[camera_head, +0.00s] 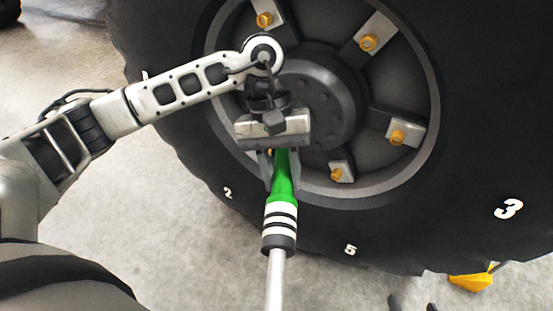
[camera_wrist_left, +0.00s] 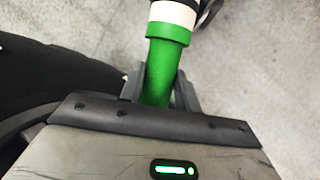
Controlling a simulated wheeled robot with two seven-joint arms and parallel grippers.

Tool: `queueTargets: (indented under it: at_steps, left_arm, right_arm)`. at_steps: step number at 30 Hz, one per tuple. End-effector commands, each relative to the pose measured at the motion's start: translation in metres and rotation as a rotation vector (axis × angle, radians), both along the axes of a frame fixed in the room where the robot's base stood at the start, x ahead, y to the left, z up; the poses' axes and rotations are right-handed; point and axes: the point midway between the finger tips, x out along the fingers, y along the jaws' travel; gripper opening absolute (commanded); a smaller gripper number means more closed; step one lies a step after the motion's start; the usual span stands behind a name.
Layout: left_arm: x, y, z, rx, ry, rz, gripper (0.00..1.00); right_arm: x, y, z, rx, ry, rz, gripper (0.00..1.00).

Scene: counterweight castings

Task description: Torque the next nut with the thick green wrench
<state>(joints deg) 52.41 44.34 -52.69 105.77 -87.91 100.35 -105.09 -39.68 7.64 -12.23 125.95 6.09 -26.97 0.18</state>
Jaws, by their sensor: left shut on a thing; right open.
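The thick green wrench (camera_head: 283,190) has a green grip, white and black bands and a grey shaft running out of the bottom of the head view. My left gripper (camera_head: 281,182) is shut on its green part, in front of the wheel. The left wrist view shows the green grip (camera_wrist_left: 161,70) between the fingers. Gold nuts sit on grey plates around the hub: upper left (camera_head: 265,19), upper right (camera_head: 368,42), right (camera_head: 397,137) and bottom (camera_head: 336,175). Another is mostly hidden behind my left gripper. My right gripper (camera_head: 411,303) shows only dark open fingertips at the bottom edge.
The large black tire (camera_head: 465,130) fills the upper right and carries white numbers 2, 5 and 3; another mark is partly hidden by my left arm. A yellow object (camera_head: 470,282) lies on the floor beside the tire at lower right. The concrete floor (camera_head: 60,70) is clear at left.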

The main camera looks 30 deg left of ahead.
Motion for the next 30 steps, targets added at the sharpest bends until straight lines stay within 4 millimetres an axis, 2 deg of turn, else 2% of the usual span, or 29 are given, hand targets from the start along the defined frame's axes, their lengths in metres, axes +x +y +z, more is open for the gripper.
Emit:
queueTargets:
  at_steps: [3,8,14,23,30]
  left_arm:
    - [-0.009,-0.016,0.008,0.074,0.033,0.158,0.0]
    - [-0.019,-0.031,0.016,0.194,0.126,0.4,0.0]
    - [-0.027,-0.044,0.027,0.344,0.329,0.732,0.0]
    - [-0.034,-0.053,0.045,0.468,0.802,1.216,0.0]
    - [-0.036,-0.055,0.06,0.396,1.318,1.539,0.0]
  right_arm:
    - [-0.003,0.0,0.001,-0.005,0.009,0.001,0.59]
    - [-0.005,-0.001,0.0,-0.01,0.017,0.001,0.59]
    - [-0.007,-0.001,-0.002,-0.018,0.027,0.002,0.59]
    - [-0.002,-0.002,0.004,-0.025,0.017,0.004,0.59]
    - [0.0,-0.003,0.008,-0.031,0.013,0.005,0.59]
